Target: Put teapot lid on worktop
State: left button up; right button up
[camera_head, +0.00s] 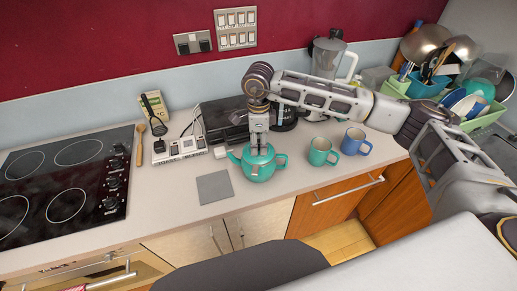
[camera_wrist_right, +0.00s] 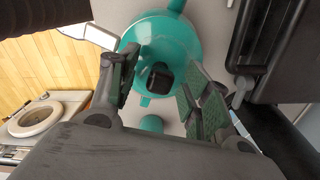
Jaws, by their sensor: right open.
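The teal teapot (camera_head: 262,172) stands upright on the worktop (camera_head: 165,222), its spout to the left and handle to the right. My right gripper (camera_head: 259,148) points down directly over its top and hides the lid area in the head view. In the right wrist view the open fingers (camera_wrist_right: 158,70) stand apart on either side of the top of the teapot (camera_wrist_right: 186,40). A dark squarish spot shows between them; I cannot tell whether it is the lid's knob or an opening. Nothing is visibly gripped. My left gripper is not in view.
A flat grey square (camera_head: 214,187) lies left of the teapot, with bare worktop around it. A teal mug (camera_head: 319,154) and a blue mug (camera_head: 353,144) stand to the right. A black appliance (camera_head: 222,122) is behind, and the hob (camera_head: 66,180) is at left.

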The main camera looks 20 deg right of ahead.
dwell(0.3)
grip_shut()
jog(key=shift+r, duration=0.1)
jog(key=shift+r+b, duration=1.15)
jog(key=shift+r, duration=3.8)
jog(key=shift+a+f, duration=0.1)
jog(key=shift+f, duration=0.05)
